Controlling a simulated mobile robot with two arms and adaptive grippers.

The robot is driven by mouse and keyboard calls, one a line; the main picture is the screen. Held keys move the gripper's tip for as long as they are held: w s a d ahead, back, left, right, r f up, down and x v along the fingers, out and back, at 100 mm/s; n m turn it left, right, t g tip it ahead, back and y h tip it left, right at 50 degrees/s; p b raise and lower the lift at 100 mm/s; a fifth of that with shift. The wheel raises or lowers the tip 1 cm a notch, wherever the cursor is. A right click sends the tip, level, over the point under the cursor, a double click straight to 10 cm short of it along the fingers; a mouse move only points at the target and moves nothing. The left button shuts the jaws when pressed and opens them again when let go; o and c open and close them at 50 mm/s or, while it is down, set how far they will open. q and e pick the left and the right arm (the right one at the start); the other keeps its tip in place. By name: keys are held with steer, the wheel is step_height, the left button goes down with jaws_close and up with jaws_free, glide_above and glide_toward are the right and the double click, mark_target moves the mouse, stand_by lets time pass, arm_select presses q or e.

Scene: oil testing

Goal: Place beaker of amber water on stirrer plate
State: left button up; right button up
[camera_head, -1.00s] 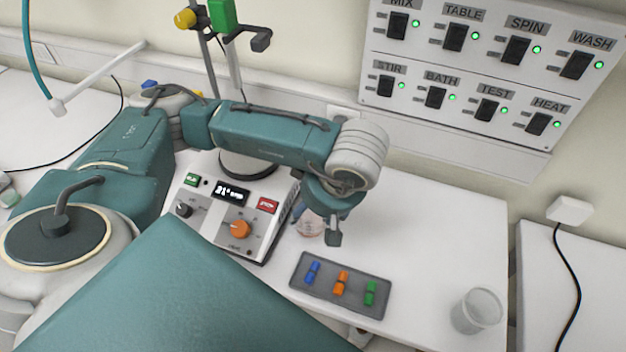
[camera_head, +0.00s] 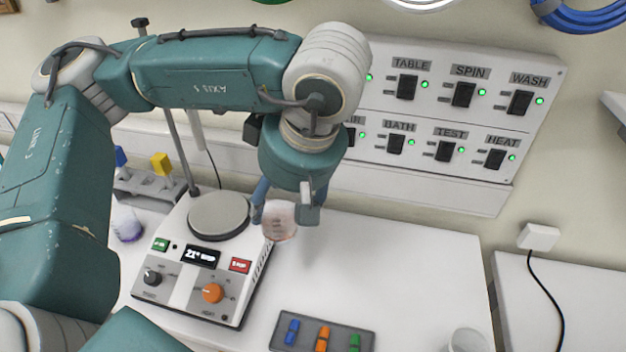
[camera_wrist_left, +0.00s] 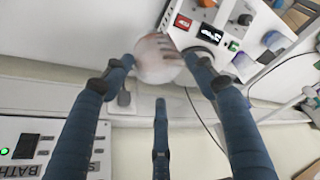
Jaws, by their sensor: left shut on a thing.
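The beaker (camera_head: 280,222) is clear glass with a pale pinkish-amber tint. My left gripper (camera_head: 284,207) is shut around it and holds it upright or nearly so, apparently above the bench. In the left wrist view the beaker (camera_wrist_left: 157,60) sits between the blue fingers, partly hidden by the fingertips. The stirrer (camera_head: 193,258) is a white box with a round grey plate (camera_head: 218,214) on top, bare and just left of the beaker. The beaker is not over the plate. My right gripper is not in view.
A grey tray with blue, orange and green pieces (camera_head: 322,333) lies in front. An empty clear beaker (camera_head: 467,341) is at lower right. A purple-bottomed flask (camera_head: 126,222) and a rack (camera_head: 143,185) stand left of the stirrer. The switch panel (camera_head: 455,120) is behind.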

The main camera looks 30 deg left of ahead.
arm_select(q)
steer(key=shift+r, duration=0.2)
steer(key=shift+w+d+f+m, duration=0.15)
steer(key=shift+w+d+m, duration=0.2)
steer(key=shift+m, duration=0.45)
steer(key=w+d+m+t+h, duration=0.1)
steer(key=m, duration=0.2)
steer(key=d+m+t+b, duration=0.1)
steer(key=d+m, duration=0.1)
steer(key=m, duration=0.1)
steer(key=w+d+m+h, duration=0.1)
steer(key=d+m, duration=0.1)
steer(key=shift+w+m+t+h+b, duration=0.3)
steer(key=shift+w+m+t+b, duration=0.05)
steer(key=shift+m+t, duration=0.05)
